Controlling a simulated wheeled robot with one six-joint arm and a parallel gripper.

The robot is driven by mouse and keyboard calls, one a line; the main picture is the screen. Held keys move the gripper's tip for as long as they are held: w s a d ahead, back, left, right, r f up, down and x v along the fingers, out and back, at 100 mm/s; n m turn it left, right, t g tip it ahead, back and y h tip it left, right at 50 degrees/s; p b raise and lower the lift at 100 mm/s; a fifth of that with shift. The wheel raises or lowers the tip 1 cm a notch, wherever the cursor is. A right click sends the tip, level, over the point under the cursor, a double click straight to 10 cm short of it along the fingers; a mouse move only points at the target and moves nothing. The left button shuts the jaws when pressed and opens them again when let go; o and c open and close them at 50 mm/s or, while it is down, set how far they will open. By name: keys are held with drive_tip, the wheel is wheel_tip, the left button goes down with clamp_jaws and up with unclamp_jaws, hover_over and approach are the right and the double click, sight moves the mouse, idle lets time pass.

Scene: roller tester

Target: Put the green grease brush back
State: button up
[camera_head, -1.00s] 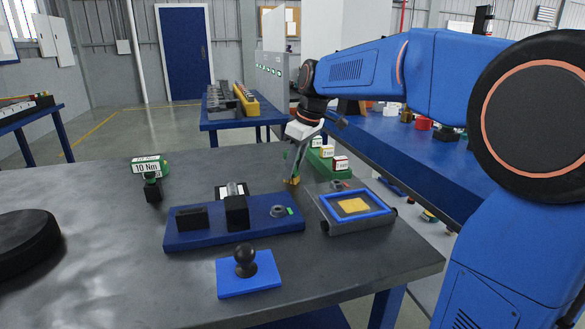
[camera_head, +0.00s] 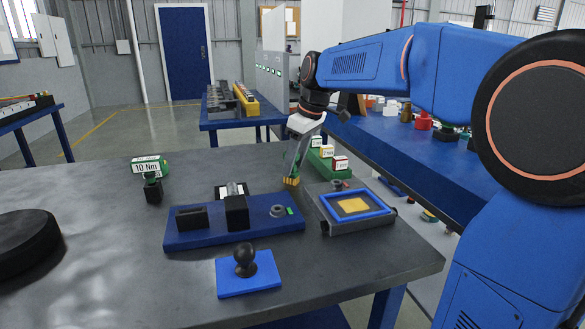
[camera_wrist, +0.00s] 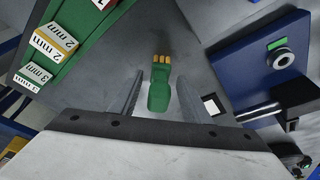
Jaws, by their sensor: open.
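The green grease brush (camera_head: 291,181) is at the back of the grey table, below my gripper, with its yellow bristle end low, near the tabletop. In the wrist view the brush (camera_wrist: 159,92) lies between the two fingers, with its yellow tips away from the palm and a gap on each side. My gripper (camera_wrist: 160,80) is open around it, and in the head view my gripper (camera_head: 296,160) points down. I cannot tell whether the bristles touch the table.
A green rack (camera_head: 325,162) with labelled blocks stands close to the right of my gripper. A blue-rimmed tray (camera_head: 386,207) with a yellow pad is in front right. A blue fixture plate (camera_head: 190,238) with black blocks is in front.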

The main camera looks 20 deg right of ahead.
drive_tip(key=v, duration=1)
drive_tip(key=shift+s, duration=0.15)
